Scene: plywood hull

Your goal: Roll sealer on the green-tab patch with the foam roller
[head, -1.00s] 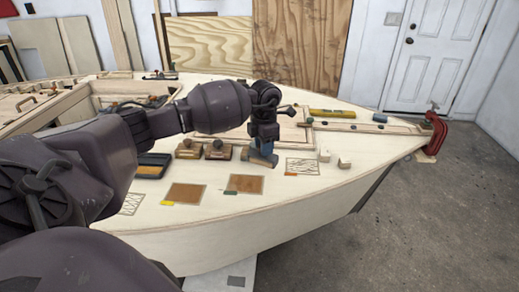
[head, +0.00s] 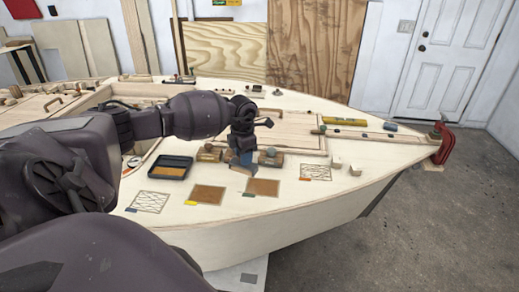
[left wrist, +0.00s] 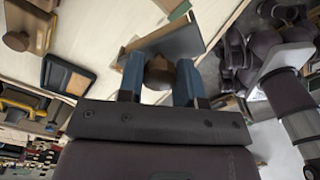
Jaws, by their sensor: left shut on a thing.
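The green-tab patch is a brown rectangle (head: 262,187) with a green tab on its near left corner, on the pale deck. My left gripper (head: 240,158) is above the deck, just behind and left of it. In the left wrist view its blue fingers (left wrist: 160,78) are shut on the round brown knob of a grey-faced block (left wrist: 178,42). Whether the block touches the deck is unclear. A black tray (head: 170,167) with an orange-brown inside lies left of the gripper. I cannot make out a foam roller for certain. My right gripper is out of view.
Knobbed blocks stand left (head: 208,153) and right (head: 270,157) of the gripper. A yellow-tab brown patch (head: 208,194) and hatched patches (head: 149,202) (head: 316,173) lie alongside. Small pale blocks (head: 337,162) sit further right. The hull's near edge curves along the front.

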